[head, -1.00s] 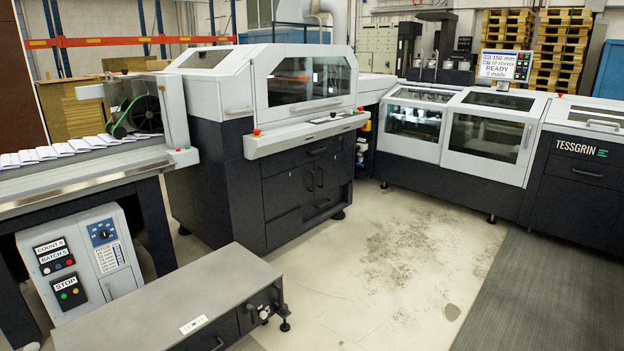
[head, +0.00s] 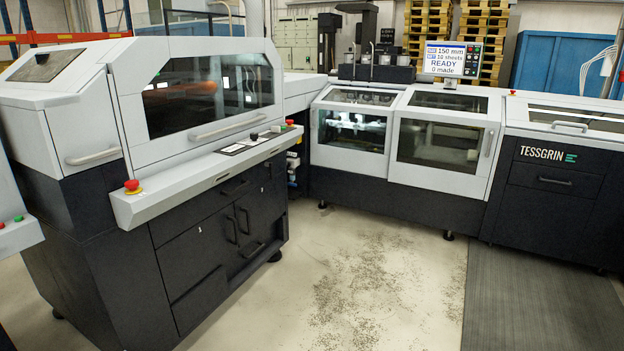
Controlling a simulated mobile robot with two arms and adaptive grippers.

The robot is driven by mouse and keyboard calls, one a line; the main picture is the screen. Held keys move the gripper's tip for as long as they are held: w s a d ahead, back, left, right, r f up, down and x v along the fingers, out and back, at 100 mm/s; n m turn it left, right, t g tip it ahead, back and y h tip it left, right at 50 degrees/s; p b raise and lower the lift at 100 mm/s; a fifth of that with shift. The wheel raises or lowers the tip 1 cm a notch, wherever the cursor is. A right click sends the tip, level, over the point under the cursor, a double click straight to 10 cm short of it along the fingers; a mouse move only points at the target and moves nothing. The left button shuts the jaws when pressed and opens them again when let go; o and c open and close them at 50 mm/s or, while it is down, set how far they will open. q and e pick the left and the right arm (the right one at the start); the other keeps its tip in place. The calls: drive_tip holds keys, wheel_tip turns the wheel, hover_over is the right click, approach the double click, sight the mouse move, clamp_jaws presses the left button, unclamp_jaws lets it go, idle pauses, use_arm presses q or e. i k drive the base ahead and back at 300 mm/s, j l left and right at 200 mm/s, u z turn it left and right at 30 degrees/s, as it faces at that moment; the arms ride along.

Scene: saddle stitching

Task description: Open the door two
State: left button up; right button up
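A long stitching machine runs along the back right. One windowed cover door (head: 351,130) is on its left part, and a second windowed door (head: 440,144) is beside it to the right. Both look shut. The second door has an upright handle (head: 489,143) near its right edge. I cannot tell which door is called two. A large machine on the left has a windowed hood (head: 205,92) with a long handle (head: 228,127), also shut. Neither of my grippers is in view.
A screen (head: 452,58) reading READY stands above the long machine. A red emergency button (head: 132,185) sits on the left machine's front ledge.

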sight(255, 211)
drive_tip(key=i+l+z, duration=0.1)
drive_tip(key=i, duration=0.7)
drive_tip(key=i+l+z, duration=0.1)
drive_tip(key=i, duration=0.7)
drive_tip(key=i+j+u, duration=0.15)
drive_tip(key=i+u, duration=0.65)
drive_tip(key=i+l+u, duration=0.1)
drive_tip(key=i+u, duration=0.3)
drive_tip(key=i+l+u, duration=0.2)
drive_tip(key=i+u, duration=0.2)
